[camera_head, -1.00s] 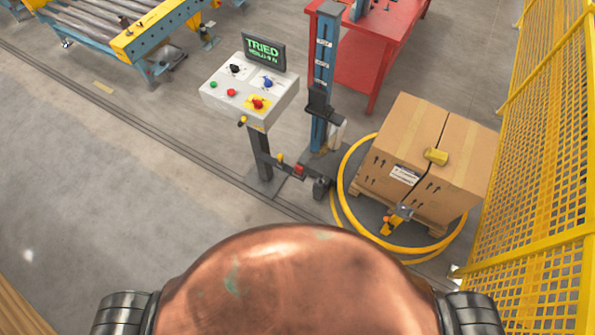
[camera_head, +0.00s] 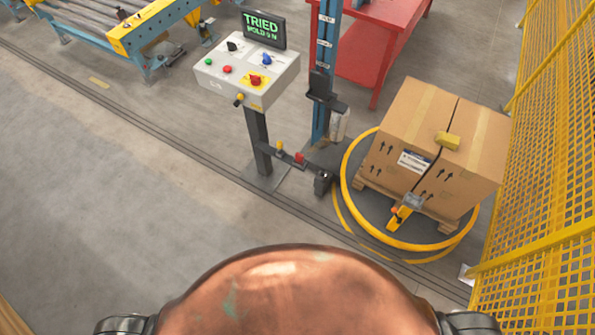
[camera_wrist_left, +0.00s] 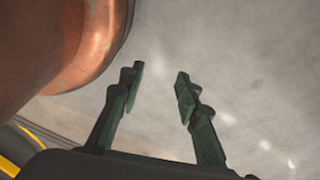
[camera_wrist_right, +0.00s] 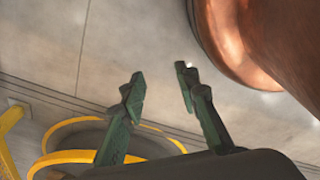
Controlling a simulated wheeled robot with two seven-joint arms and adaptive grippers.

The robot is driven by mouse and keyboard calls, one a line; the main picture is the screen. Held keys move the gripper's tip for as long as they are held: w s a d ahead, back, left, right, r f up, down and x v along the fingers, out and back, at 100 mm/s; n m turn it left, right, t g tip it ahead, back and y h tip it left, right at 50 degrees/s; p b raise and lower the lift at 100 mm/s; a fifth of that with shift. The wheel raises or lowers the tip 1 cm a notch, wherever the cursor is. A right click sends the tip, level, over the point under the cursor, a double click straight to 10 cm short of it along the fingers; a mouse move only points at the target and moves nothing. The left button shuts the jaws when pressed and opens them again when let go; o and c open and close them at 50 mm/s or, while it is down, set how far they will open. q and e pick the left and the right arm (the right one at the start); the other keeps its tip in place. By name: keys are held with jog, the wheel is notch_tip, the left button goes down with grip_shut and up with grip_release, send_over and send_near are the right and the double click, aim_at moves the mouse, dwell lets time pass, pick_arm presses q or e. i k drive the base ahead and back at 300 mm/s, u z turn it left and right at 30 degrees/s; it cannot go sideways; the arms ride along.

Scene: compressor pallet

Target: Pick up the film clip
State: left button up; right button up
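I cannot tell for sure which part is the film clip. A small orange-and-yellow piece with a grey block (camera_head: 402,213) is at the front lower edge of the cartons (camera_head: 435,150) in the head view. My left gripper (camera_wrist_left: 160,72) is open and empty over bare floor in the left wrist view. My right gripper (camera_wrist_right: 158,75) is open and empty in the right wrist view. Neither gripper shows in the head view, and both are apart from the cartons.
The cartons stand on a wooden pallet (camera_head: 438,224) inside a yellow ring (camera_head: 352,205). A blue mast (camera_head: 325,75) and a control panel (camera_head: 246,75) stand to the left. A yellow mesh fence (camera_head: 545,190) borders the right. The floor at left is clear.

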aim_at(299, 157)
jog(key=u, duration=0.75)
jog(key=i, duration=1)
jog(key=z, duration=0.15)
